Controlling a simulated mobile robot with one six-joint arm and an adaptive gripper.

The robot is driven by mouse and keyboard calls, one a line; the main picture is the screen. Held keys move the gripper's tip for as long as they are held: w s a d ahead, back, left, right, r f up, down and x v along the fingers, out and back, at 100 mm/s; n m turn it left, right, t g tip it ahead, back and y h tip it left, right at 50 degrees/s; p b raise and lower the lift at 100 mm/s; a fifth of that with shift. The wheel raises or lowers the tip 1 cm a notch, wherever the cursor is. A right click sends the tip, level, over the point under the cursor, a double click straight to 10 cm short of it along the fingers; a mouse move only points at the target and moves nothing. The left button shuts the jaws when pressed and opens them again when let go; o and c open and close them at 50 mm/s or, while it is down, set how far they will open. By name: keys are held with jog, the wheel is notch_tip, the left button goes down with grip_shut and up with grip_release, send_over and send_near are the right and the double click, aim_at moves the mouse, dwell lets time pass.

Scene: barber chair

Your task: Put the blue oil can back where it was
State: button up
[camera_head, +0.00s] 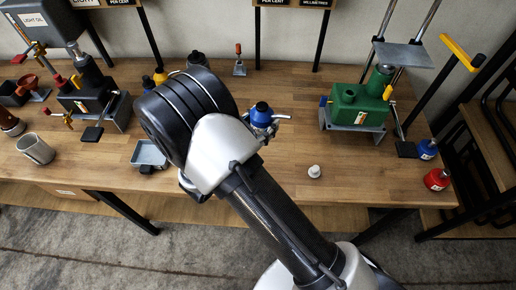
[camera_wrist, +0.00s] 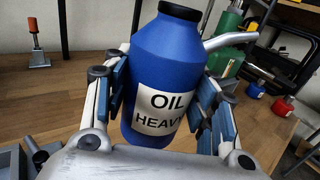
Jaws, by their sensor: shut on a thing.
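The blue oil can (camera_wrist: 168,65) has a dark cap, a metal spout to the right and a label reading "OIL HEAVY". In the wrist view it stands upright between the two fingers of my gripper (camera_wrist: 168,105), which is shut on it. In the head view the can's blue top (camera_head: 261,111) shows just beyond my arm, over the middle of the wooden table (camera_head: 330,110). My arm hides most of the gripper there. I cannot tell whether the can's base touches the table.
A green machine (camera_head: 357,105) stands right of the can, with small blue (camera_head: 427,149) and red (camera_head: 437,179) containers at the table's right end. A small white piece (camera_head: 314,171) lies near the front edge. A grey tray (camera_head: 149,154) and metal mug (camera_head: 36,149) are left.

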notch_tip(320, 180, down, 12)
jog(key=shift+a+r+b, duration=0.1)
jog(key=shift+r+b, duration=0.05)
jog(key=shift+b, duration=1.1)
jog(key=shift+f, duration=0.25)
jog(key=o, duration=1.2)
jog(key=shift+o, duration=0.2)
